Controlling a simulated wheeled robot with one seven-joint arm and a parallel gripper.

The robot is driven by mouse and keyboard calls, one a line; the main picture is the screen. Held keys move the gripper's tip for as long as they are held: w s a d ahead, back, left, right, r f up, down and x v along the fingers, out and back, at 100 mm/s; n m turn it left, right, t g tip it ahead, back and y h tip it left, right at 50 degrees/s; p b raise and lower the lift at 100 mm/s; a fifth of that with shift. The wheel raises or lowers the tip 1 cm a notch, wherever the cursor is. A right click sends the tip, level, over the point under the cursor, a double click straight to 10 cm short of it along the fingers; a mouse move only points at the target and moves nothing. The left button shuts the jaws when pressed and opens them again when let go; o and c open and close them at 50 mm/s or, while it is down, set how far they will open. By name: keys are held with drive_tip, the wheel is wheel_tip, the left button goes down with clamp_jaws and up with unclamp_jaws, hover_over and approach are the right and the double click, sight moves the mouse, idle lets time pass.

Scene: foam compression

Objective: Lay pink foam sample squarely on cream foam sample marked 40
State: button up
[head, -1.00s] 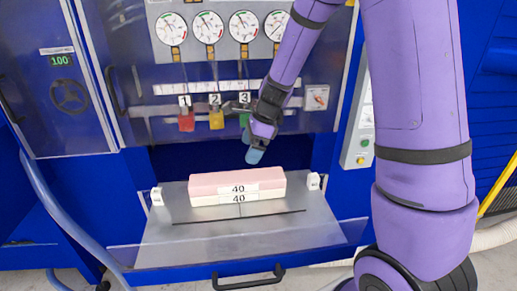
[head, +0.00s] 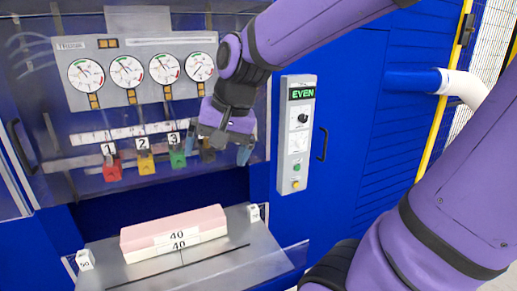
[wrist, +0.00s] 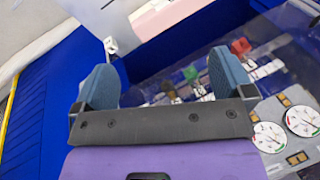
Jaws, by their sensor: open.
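The pink foam sample (head: 172,228), a long block labelled 40, lies on top of the cream foam sample (head: 200,240), also labelled 40. Their long sides and visible ends look about flush in the head view. The stack rests on a grey metal plate (head: 235,262). My gripper (head: 226,153) is open and empty, raised above and to the right of the stack, clear of it. In the wrist view its two blue-grey fingers (wrist: 165,82) stand wide apart with nothing between them. The far side of the stack is hidden.
White blocks stand at the plate's left (head: 85,260) and right (head: 254,213) edges. Behind are numbered coloured locks (head: 145,162) and dial gauges (head: 163,68). A control panel (head: 297,135) at right reads EVEN. Space directly above the stack is free.

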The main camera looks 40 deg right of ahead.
drive_tip(key=s+d+r+n+t+h, duration=0.1)
drive_tip(key=s+d+r+n+h, duration=0.1)
drive_tip(key=s+n, duration=0.4)
drive_tip(key=s, duration=0.3)
drive_tip(key=shift+s+r+n+t, duration=0.3)
drive_tip(key=shift+s+r, duration=0.05)
drive_tip(key=shift+s, duration=0.05)
idle(1.4)
